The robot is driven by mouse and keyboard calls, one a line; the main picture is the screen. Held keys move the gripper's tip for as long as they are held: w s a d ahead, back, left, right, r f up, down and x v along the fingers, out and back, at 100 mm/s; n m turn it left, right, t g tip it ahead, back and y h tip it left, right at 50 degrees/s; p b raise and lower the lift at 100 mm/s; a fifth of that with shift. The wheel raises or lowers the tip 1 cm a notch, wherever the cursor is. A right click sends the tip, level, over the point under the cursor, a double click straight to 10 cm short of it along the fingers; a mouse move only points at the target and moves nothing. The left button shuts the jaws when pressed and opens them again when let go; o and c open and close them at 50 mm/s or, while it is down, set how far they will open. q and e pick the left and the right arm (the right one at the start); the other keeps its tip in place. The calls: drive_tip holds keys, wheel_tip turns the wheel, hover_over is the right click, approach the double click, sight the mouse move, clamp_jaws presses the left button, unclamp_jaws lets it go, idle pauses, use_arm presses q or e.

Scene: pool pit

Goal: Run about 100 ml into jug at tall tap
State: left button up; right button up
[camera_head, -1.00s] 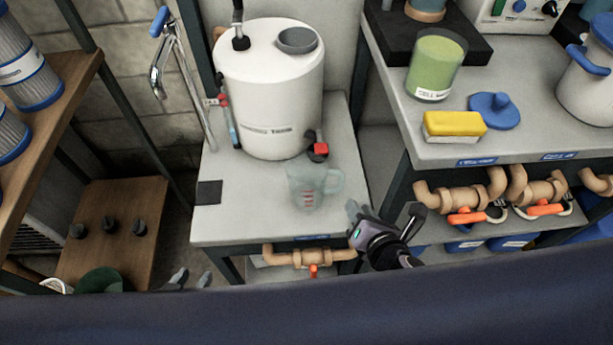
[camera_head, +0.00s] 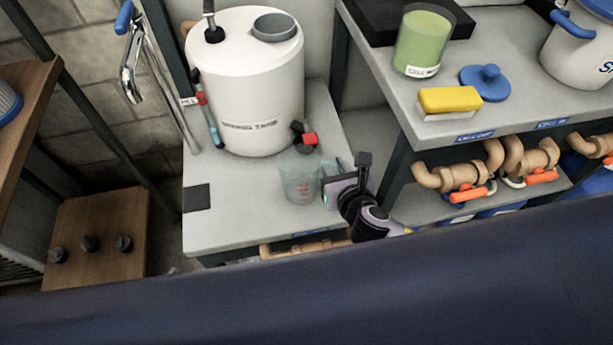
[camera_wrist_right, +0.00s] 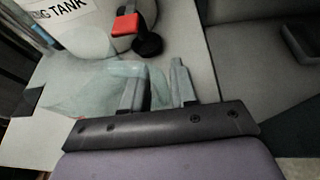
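The jug (camera_head: 300,182) is translucent with red markings and stands upright on the grey bench, below the white tank's red-handled tap (camera_head: 309,138). In the right wrist view the jug (camera_wrist_right: 85,88) is left of the fingers. My right gripper (camera_head: 336,180) is at the jug's handle side, its fingers (camera_wrist_right: 158,88) apart. One finger overlaps the handle area; whether it touches cannot be told. A chrome tap with a blue handle (camera_head: 130,72) rises at the upper left; its outlet is hard to make out. My left gripper is not in view.
The white tank (camera_head: 250,95) stands behind the jug. A higher bench (camera_head: 440,133) on the right holds a yellow sponge (camera_head: 449,99), a blue lid (camera_head: 485,82) and a green container (camera_head: 423,42). Pipes with orange valves (camera_head: 466,194) are below. Bare bench (camera_head: 235,225) lies front left.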

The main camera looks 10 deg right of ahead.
drive_tip(key=shift+w+f, duration=0.25)
drive_tip(key=shift+w, duration=0.4)
clamp_jaws()
drive_tip(key=shift+r, duration=0.1)
drive_tip(key=shift+r, duration=0.15)
wheel_tip(320, 180, up, 20)
drive_tip(key=p, duration=0.6)
drive_tip(key=shift+f, duration=0.2)
